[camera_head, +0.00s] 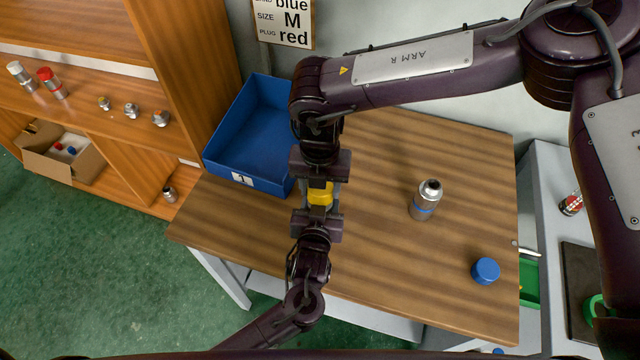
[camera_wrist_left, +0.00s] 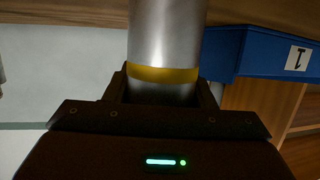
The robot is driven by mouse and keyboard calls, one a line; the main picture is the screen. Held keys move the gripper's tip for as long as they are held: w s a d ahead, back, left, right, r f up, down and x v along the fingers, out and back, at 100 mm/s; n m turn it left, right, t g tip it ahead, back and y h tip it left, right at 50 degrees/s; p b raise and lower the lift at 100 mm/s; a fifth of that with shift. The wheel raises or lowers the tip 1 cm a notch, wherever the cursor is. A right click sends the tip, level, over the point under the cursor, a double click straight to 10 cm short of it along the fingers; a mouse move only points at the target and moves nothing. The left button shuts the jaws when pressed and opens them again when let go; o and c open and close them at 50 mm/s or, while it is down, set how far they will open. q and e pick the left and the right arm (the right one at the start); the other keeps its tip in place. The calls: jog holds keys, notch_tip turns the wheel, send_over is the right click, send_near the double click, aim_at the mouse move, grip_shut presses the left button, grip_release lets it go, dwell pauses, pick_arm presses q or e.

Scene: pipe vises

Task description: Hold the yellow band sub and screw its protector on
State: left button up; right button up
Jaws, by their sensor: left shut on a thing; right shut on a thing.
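The yellow band sub (camera_wrist_left: 166,40) is a silver cylinder with a yellow ring, large in the left wrist view. My left gripper (camera_wrist_left: 163,92) is shut on it near the ring. In the head view my left gripper (camera_head: 317,213) comes up from below, and little of the sub shows there. My right gripper (camera_head: 320,183) faces it from above, shut on the yellow protector (camera_head: 320,194). The protector lies in line with the sub, between the two grippers. The grippers hide the joint, so I cannot tell whether the threads are engaged.
A blue bin (camera_head: 222,150) stands left of the grippers. A shelf (camera_head: 85,75) with several parts is far left. The table's front middle is clear.

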jog(key=shift+s+a+f+t, duration=0.1)
jog(key=shift+s+f+t, duration=0.55)
jog(key=shift+f, duration=0.3)
jog(key=m, duration=0.3)
jog(key=shift+a+h, duration=0.2)
jog(key=shift+h, duration=0.1)
jog(key=shift+w, duration=0.1)
jog(key=o, duration=1.3)
jog(key=shift+w, duration=0.15)
jog(key=shift+w+r, duration=0.1)
jog(key=shift+r, duration=0.1)
